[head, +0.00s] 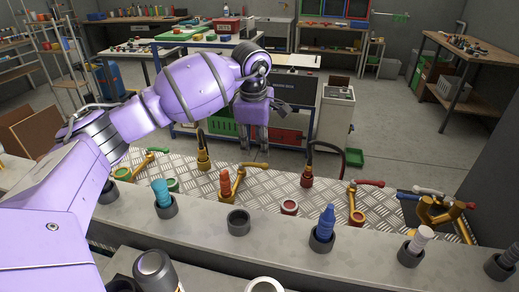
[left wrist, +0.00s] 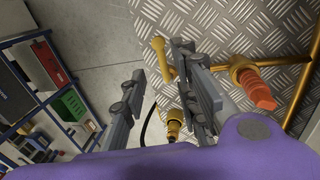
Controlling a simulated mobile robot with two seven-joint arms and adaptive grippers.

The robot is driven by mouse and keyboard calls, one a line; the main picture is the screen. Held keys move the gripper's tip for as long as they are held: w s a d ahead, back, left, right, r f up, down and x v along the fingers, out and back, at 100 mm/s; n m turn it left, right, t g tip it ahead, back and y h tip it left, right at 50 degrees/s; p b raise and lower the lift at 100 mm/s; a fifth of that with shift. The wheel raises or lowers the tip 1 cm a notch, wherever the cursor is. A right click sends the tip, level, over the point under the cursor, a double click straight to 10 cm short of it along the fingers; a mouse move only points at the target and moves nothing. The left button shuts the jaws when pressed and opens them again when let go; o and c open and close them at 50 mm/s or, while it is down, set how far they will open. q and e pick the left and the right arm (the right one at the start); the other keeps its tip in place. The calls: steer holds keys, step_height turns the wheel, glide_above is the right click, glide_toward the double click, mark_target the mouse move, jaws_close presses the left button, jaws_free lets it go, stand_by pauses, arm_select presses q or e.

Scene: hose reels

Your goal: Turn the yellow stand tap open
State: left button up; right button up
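The yellow stand tap (head: 226,190) stands on the checker-plate bench in the head view, with an orange fitting and a yellow lever (head: 252,165). In the left wrist view its brass body (left wrist: 240,68) is at the upper right, with the orange fitting (left wrist: 260,92) beside it. The lever (left wrist: 158,48) shows between my spread fingers, closer to the right-hand one. I cannot tell whether it touches. My left gripper (head: 253,147) points down just above the lever in the head view; it is open in the left wrist view (left wrist: 160,62). My right gripper is not in view.
Black-hosed brass fittings (head: 203,157) stand behind. A grey front ledge (head: 285,236) carries holders with coloured nozzles.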

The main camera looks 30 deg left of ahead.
mark_target(258, 165)
arm_select(q)
steer(key=f, duration=0.2)
steer(key=w+f, duration=0.1)
steer(key=f, duration=0.4)
steer(key=shift+w+a+f, duration=0.1)
steer(key=shift+w+a, duration=0.05)
steer(key=shift+a, duration=0.05)
jaws_close()
